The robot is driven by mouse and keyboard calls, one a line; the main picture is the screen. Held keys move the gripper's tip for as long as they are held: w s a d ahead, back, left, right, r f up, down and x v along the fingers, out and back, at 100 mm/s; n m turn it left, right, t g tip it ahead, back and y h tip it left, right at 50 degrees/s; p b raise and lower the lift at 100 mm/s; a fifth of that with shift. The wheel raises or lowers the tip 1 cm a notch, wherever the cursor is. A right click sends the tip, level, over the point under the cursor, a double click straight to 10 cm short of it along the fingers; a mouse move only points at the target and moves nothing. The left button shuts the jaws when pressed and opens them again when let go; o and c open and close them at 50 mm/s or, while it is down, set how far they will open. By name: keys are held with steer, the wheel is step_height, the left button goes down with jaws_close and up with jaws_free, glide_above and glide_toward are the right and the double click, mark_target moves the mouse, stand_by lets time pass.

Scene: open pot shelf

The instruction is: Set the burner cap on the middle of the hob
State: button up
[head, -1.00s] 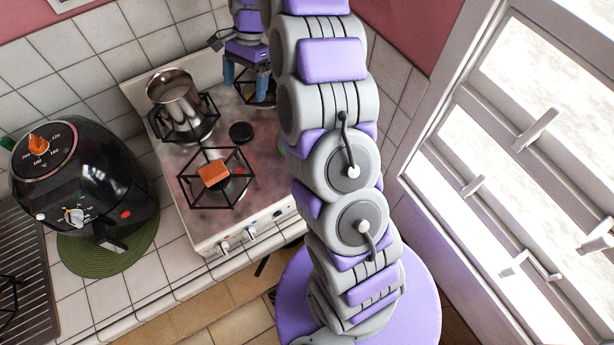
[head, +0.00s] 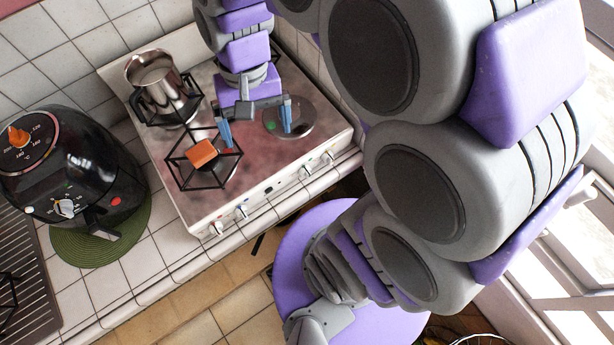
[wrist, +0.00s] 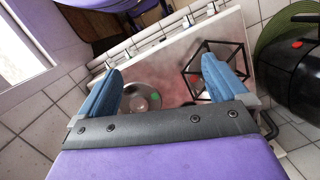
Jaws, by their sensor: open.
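The hob (head: 250,165) is a cream-framed, reddish-brown speckled surface; part of it also shows in the wrist view (wrist: 178,60). My gripper (head: 256,130) hangs over its right part, blue fingers spread wide and nothing seen between them. In the wrist view, my gripper (wrist: 162,85) frames a grey round plate (wrist: 138,97) with a green mark, lying on the hob below. That plate also shows in the head view (head: 300,118). The black round burner cap seen earlier near the hob's middle cannot be made out now; my gripper covers that area in the head view.
A steel pot (head: 157,82) stands on the back-left grate. An orange block (head: 202,152) sits on the front-left grate (head: 188,174). A black air fryer (head: 80,165) stands on a green mat (head: 130,232) to the left. Tiled walls close off the back; knobs line the front.

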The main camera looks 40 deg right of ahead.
steer(key=s+d+f+n+h, duration=0.1)
steer(key=s+f+n, duration=0.1)
steer(key=s, duration=1.1)
steer(key=shift+s+d+f+n, duration=0.15)
steer(key=shift+d+f+n, duration=0.25)
steer(key=shift+n, duration=0.2)
step_height(320, 180, down, 5)
steer(key=b, duration=0.5)
steer(key=shift+f, duration=0.15)
